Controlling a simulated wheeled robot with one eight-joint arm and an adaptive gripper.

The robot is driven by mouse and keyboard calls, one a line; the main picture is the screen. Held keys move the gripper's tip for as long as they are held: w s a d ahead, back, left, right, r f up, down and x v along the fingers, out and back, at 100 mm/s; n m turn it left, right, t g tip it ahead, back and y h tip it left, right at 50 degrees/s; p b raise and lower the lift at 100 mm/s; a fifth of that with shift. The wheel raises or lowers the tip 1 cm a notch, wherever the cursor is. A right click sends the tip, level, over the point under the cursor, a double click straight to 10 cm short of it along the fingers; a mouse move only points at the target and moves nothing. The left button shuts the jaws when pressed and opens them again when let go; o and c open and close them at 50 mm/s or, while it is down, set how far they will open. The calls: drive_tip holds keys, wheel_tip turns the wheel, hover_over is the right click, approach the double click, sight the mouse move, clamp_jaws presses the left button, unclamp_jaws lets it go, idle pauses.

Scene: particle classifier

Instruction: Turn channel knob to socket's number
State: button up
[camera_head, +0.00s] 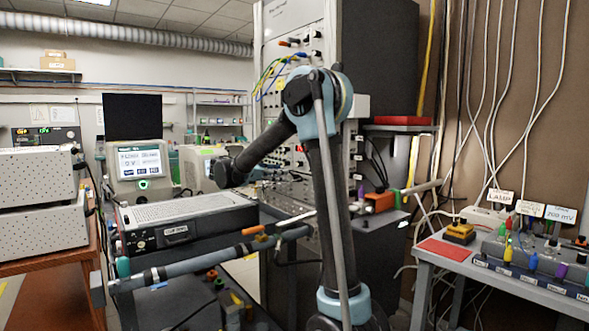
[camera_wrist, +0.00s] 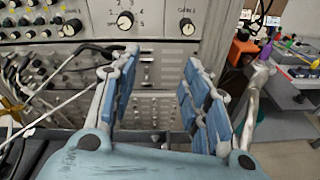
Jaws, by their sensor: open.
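In the wrist view my gripper (camera_wrist: 160,62) is open, with nothing between its blue-padded fingers. Cables plug into sockets at the left; no socket number is readable. In the head view my arm partly hides the tall rack (camera_head: 290,45).
Loose cables (camera_wrist: 40,95) cross the left of the wrist view. In the head view, a side table (camera_head: 440,262) at the right carries a yellow device (camera_head: 460,233) and coloured connectors. A wide grey instrument (camera_head: 190,210) stands left of my arm. Wires hang on the right wall.

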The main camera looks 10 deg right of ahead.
drive_tip(key=w+a+r+n+t+h, duration=0.1)
drive_tip(key=w+a+n, duration=0.15)
drive_tip(key=a, duration=0.35)
approach(297, 164)
drive_tip(key=shift+m, duration=0.25)
drive_tip(key=x, duration=0.9)
drive_tip(key=shift+f, duration=0.1)
clamp_jaws()
